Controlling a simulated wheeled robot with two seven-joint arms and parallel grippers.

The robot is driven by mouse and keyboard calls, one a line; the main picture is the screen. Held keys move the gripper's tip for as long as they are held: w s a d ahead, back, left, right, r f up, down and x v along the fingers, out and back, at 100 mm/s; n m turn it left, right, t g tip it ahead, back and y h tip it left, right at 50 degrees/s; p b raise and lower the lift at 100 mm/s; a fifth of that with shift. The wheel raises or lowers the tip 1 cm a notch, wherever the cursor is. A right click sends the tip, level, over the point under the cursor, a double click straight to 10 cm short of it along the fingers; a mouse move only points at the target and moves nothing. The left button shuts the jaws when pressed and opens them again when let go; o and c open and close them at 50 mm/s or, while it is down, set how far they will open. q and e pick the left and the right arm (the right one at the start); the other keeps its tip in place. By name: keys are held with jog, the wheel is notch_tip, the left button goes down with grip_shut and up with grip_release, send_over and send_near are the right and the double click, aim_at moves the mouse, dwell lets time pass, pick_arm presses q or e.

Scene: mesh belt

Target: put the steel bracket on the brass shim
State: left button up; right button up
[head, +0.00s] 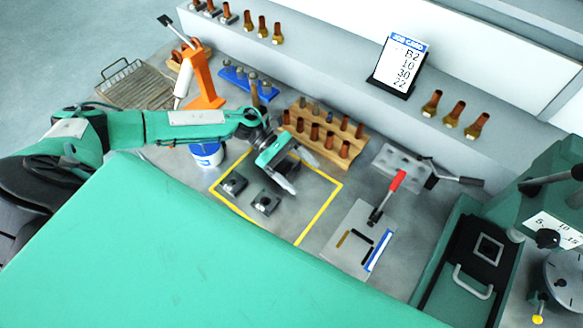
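My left gripper (293,172) is over the upper part of the yellow-outlined square, its fingers apart. A dark block partly shows between or below the fingers; I cannot tell whether they touch it. I cannot tell which piece is the steel bracket. A small brass-coloured strip (343,239) lies on a grey plate (342,257) to the right; it may be the brass shim. My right gripper is out of view.
A wooden block with copper-coloured pieces (328,140) stands just behind the gripper. A red-handled clamp (393,187) is to the right, with a green press (560,170) beyond. An orange stand (204,82) and blue-white tub (207,156) are left. The square's lower right is clear.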

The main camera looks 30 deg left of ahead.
pick_arm(q)
jog(key=c, duration=1.2)
jog(key=shift+o, duration=0.2)
jog(key=shift+r, duration=0.1)
